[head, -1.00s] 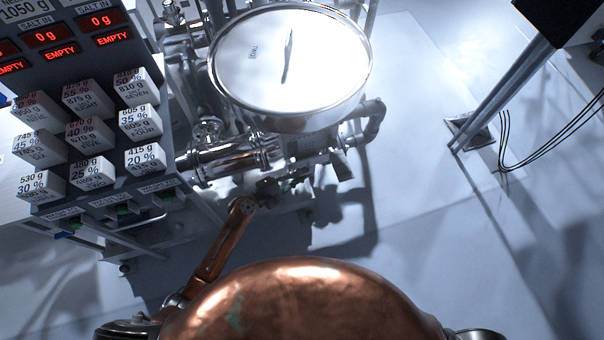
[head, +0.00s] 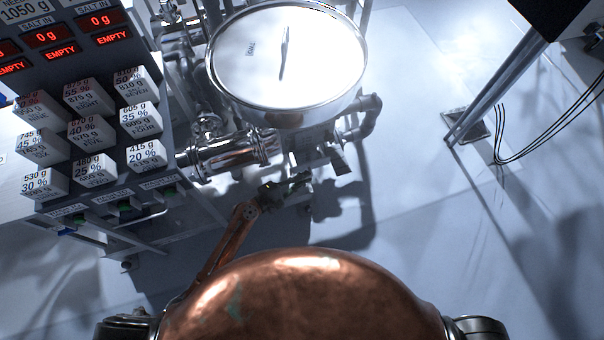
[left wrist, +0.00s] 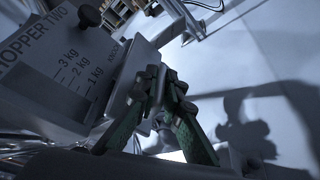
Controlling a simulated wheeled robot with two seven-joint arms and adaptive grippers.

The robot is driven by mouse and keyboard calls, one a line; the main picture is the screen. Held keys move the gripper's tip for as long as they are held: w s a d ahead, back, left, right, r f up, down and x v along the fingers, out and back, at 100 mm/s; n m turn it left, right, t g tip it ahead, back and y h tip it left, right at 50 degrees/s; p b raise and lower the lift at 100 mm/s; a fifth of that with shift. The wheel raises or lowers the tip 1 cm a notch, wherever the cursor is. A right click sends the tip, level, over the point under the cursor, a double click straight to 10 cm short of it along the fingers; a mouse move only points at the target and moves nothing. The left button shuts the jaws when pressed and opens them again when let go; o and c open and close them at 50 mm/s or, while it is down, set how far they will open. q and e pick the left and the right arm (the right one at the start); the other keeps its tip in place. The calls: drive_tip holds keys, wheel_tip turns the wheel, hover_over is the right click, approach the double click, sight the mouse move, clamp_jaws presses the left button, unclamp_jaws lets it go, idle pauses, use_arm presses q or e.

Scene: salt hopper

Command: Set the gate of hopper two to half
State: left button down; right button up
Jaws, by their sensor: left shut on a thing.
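Hopper two is a shiny metal vessel with a round lid (head: 285,60) in the head view. In the left wrist view its pale label plate (left wrist: 75,65) reads "HOPPER TWO" with kg marks. My left gripper (head: 298,181) is below the hopper, by the pipework. In the left wrist view the green fingers of my left gripper (left wrist: 164,92) are closed together on a small grey part, which looks like the gate's handle, beside a pale plate (left wrist: 143,62). The fingers hide most of the handle, and I cannot read the gate's setting. My right gripper is not in view.
A grey stand with red displays (head: 60,52) and several white labelled weight blocks (head: 146,155) stands at the left. Metal pipes (head: 230,155) run beneath the hopper. A metal post (head: 500,85) with black cables (head: 545,130) stands at the right. The floor between is clear.

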use_arm(q)
drive_tip(key=c, duration=2)
unclamp_jaws()
drive_tip(key=shift+c, duration=0.2)
drive_tip(key=v, duration=1.2)
